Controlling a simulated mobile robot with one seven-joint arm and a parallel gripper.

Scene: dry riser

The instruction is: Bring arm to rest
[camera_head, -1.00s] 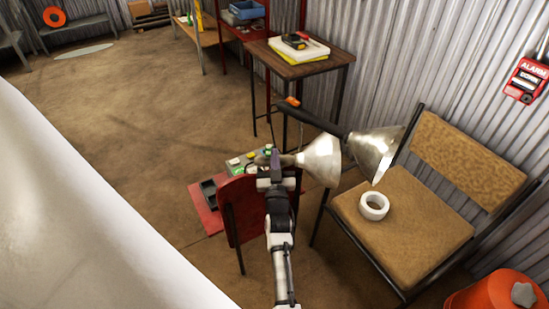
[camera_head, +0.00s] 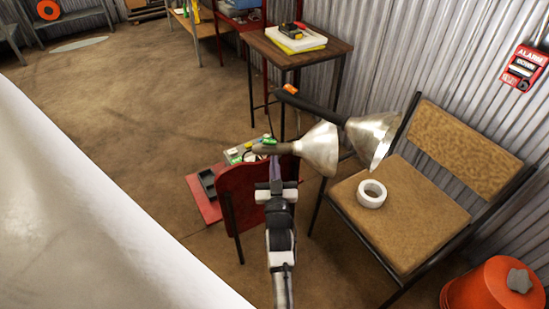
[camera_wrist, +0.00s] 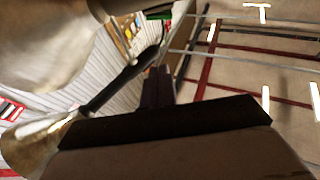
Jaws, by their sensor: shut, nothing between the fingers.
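My gripper (camera_head: 276,162) is at the end of my arm, low in the middle of the head view, beside the top of a red chair back (camera_head: 241,190). In the wrist view its dark fingers (camera_wrist: 157,87) are together with nothing between them. Just beyond it is a silver lamp shade (camera_head: 317,149) with a dark handle and green end; a second silver lamp (camera_head: 373,140) with an orange-tipped handle is behind it. I cannot tell whether my gripper touches the near lamp or the chair back.
A brown chair (camera_head: 415,232) with a white tape roll (camera_head: 371,194) on it stands at right. An orange container (camera_head: 492,288) is at lower right. A small table (camera_head: 330,46) stands behind. Open floor (camera_head: 140,120) lies to the left. A red alarm box (camera_head: 524,68) is on the wall.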

